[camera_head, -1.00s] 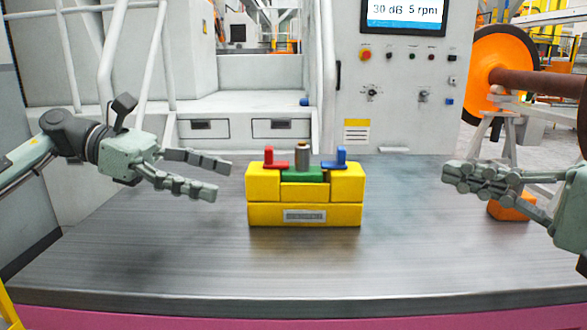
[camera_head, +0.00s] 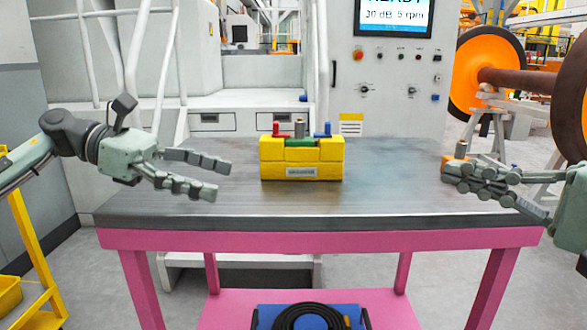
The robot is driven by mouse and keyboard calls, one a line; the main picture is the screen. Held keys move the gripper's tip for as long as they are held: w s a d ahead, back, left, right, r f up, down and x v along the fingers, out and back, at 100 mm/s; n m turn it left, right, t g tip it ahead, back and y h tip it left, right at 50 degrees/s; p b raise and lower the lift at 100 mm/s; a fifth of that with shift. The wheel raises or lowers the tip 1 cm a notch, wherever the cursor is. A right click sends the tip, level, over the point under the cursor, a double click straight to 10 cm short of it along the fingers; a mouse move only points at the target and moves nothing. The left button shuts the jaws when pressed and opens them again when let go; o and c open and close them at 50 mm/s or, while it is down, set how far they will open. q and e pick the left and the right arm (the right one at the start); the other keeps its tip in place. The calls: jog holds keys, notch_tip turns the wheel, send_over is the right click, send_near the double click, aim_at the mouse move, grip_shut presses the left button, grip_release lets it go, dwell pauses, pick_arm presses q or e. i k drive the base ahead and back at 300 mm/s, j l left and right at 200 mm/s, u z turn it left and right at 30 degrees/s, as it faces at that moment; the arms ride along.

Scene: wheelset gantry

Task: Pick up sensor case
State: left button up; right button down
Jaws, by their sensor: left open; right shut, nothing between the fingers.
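The sensor case (camera_head: 302,160) is a yellow block-shaped case with a grey label on its front. It stands upright near the middle of the table. Its top holds a red piece (camera_head: 279,132), a green piece (camera_head: 300,142) with a grey cylinder (camera_head: 299,128), and a blue piece (camera_head: 322,131). My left gripper (camera_head: 222,177) is open and empty, left of the case and apart from it. My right gripper (camera_head: 452,177) is shut and empty, well to the right of the case. It partly hides an orange object (camera_head: 459,152) on the table.
The grey-topped table (camera_head: 330,210) has pink legs and a lower shelf with a blue crate holding a coiled black cable (camera_head: 306,317). Its top is clear around the case. A control panel (camera_head: 400,75) stands behind. An orange wheelset (camera_head: 490,75) is back right; a yellow frame (camera_head: 38,255) is left.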

aim_at(324, 160)
jog(key=k, duration=0.9)
